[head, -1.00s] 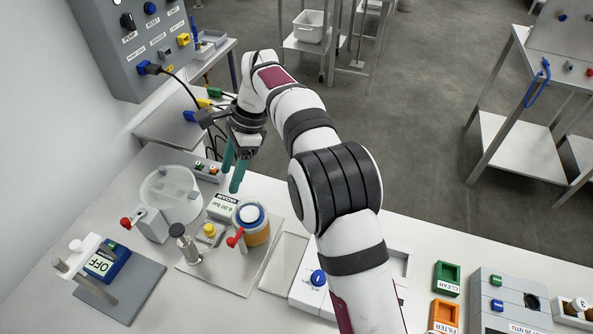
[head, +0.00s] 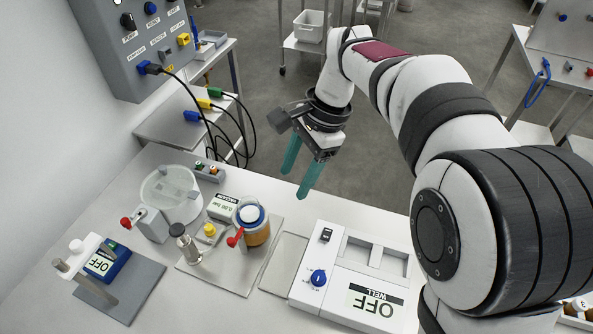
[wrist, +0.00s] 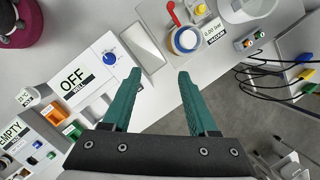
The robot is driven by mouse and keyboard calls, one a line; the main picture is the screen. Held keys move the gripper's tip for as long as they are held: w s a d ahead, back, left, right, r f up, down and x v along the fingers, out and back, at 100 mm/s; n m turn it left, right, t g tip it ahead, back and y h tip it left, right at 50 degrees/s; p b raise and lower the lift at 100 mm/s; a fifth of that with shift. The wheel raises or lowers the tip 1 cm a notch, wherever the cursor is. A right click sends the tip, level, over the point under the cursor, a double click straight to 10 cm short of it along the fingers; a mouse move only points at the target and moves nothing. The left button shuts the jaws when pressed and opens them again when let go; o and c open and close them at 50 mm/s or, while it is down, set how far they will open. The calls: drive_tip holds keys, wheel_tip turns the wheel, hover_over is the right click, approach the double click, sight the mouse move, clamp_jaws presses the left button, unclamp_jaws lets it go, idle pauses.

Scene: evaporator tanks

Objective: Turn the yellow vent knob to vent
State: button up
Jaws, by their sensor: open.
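The yellow vent knob (head: 209,230) is a small round knob on the evaporator's base plate, between a metal cylinder and the amber-filled jar (head: 256,232). In the wrist view the yellow knob (wrist: 200,9) shows at the top, partly cut by the edge. My gripper (head: 306,182) has teal fingers, open and empty, held over the table's back edge, right of and well away from the knob. In the wrist view my open gripper (wrist: 159,75) has nothing between its fingers.
A red-handled valve (head: 235,238) sits between knob and jar. Left are a clear round vessel (head: 170,190) and a blue unit (head: 106,262) reading OFF. A white well heater (head: 350,275) reading OFF stands right. A flat grey tray (head: 284,262) lies between.

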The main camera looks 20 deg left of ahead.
drive_tip(key=n+t+h, duration=0.2)
drive_tip(key=n+h, duration=0.1)
drive_tip(key=n, duration=0.5)
hover_over(208, 227)
wheel_tip(208, 227, down, 7)
wheel_tip(208, 227, down, 14)
drive_tip(key=shift+d+f, duration=0.1)
drive_tip(key=shift+f, duration=0.75)
clamp_jaws()
